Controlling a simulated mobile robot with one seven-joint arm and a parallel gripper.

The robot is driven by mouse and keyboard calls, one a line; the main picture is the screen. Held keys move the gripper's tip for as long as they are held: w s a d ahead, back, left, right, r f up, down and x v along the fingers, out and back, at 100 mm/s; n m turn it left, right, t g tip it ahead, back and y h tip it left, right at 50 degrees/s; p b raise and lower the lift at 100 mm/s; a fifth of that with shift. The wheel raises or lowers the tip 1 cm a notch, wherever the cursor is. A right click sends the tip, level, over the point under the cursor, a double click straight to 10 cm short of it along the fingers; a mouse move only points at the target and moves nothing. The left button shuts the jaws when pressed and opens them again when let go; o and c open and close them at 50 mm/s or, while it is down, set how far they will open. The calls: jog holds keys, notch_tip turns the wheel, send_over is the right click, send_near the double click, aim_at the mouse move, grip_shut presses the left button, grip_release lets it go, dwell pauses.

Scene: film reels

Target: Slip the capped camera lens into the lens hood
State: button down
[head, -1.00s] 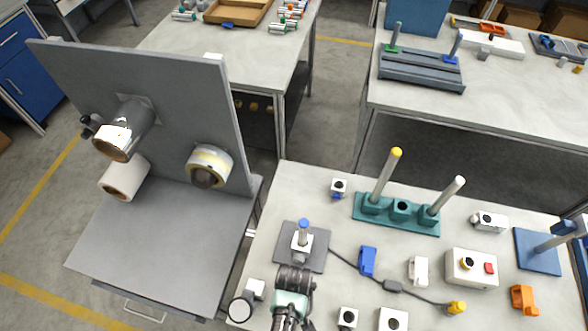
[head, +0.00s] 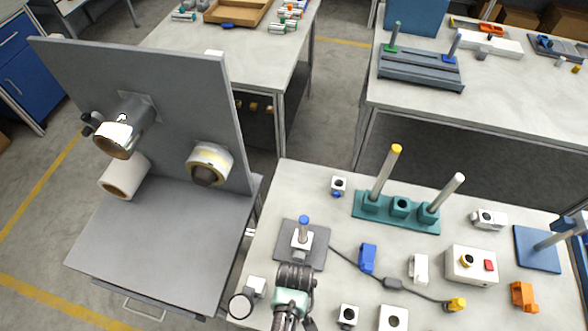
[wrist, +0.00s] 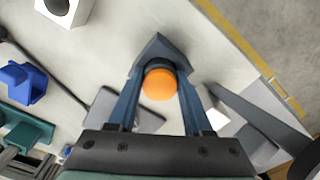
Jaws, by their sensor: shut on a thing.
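My gripper (wrist: 160,95) has two blue fingers closed around a short black cylinder (wrist: 158,65) with a bright orange round end (wrist: 160,85); it looks like the capped lens. A dark blue-grey angular shape shows just beyond it; I cannot tell whether it is part of the fingers. In the head view my arm comes up from the bottom edge and hides the held lens. I cannot identify the lens hood for certain in either view.
Close by, a small grey plate (head: 317,257) bears a blue-capped post (head: 303,232). A teal stand (head: 410,221) with two rods, a blue block (head: 367,258), white blocks and a control box (head: 472,267) crowd the bench. The grey panel cart (head: 160,250) stands left.

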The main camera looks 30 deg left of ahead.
jog(key=shift+s+d+f, duration=0.2)
jog(key=shift+s+f, duration=0.25)
jog(key=shift+f, duration=0.35)
jog(key=c, duration=0.6)
grip_release()
jog(key=r+p, duration=0.1)
jog(key=w+r+p, duration=0.1)
jog(key=r+p, duration=0.1)
jog(key=shift+a+r, duration=0.1)
jog(key=shift+a, duration=0.05)
jog(key=shift+s+r+p, duration=0.2)
jog(key=shift+r+p, duration=1)
jog(key=shift+r, duration=0.05)
notch_tip(320, 180, up, 2)
jog(key=shift+w+p, duration=0.15)
jog(key=shift+p, duration=0.9)
jog(key=shift+r+p, duration=1.7)
jog(key=shift+r, duration=0.05)
